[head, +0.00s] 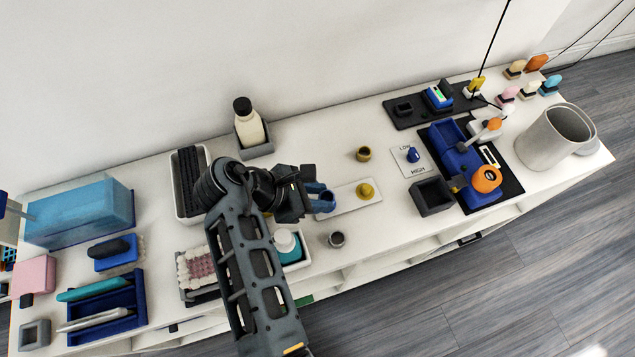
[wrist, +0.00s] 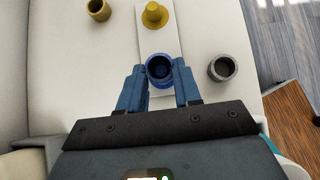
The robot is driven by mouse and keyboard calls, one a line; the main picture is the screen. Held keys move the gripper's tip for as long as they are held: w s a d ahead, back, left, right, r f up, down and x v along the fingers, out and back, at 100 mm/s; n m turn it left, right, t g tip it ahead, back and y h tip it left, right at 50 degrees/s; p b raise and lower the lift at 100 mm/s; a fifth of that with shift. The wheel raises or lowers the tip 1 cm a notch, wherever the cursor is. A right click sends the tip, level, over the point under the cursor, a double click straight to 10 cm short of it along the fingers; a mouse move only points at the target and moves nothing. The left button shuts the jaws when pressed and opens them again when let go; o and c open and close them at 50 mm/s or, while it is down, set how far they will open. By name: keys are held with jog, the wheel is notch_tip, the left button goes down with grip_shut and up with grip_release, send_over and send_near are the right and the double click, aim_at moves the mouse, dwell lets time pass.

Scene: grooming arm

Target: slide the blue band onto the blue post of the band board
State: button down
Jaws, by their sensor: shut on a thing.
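The blue band (wrist: 151,80) is a short open ring, held upright between the two blue fingers of my gripper (wrist: 160,76). In the head view the band (head: 326,205) is at the left end of the white band board (head: 345,197), with my gripper (head: 315,197) shut on it from the left. The band is over or on that end of the board; I cannot tell whether it touches. A dark blue round shape shows inside the ring, but I cannot tell if it is the blue post. The yellow post (head: 365,191) stands bare on the board's right part.
A loose yellow band (head: 363,154) stands behind the board and a grey band (head: 336,240) in front. A card with a blue knob (head: 413,155) and a dark open box (head: 432,196) are to the right. A teal-and-white bottle (head: 287,245) stands near my arm.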

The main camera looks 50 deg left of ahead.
jog(key=shift+f+b, duration=0.35)
jog(key=shift+f, duration=0.5)
jog(key=c, duration=0.7)
grip_release()
jog(key=shift+v, duration=3.9)
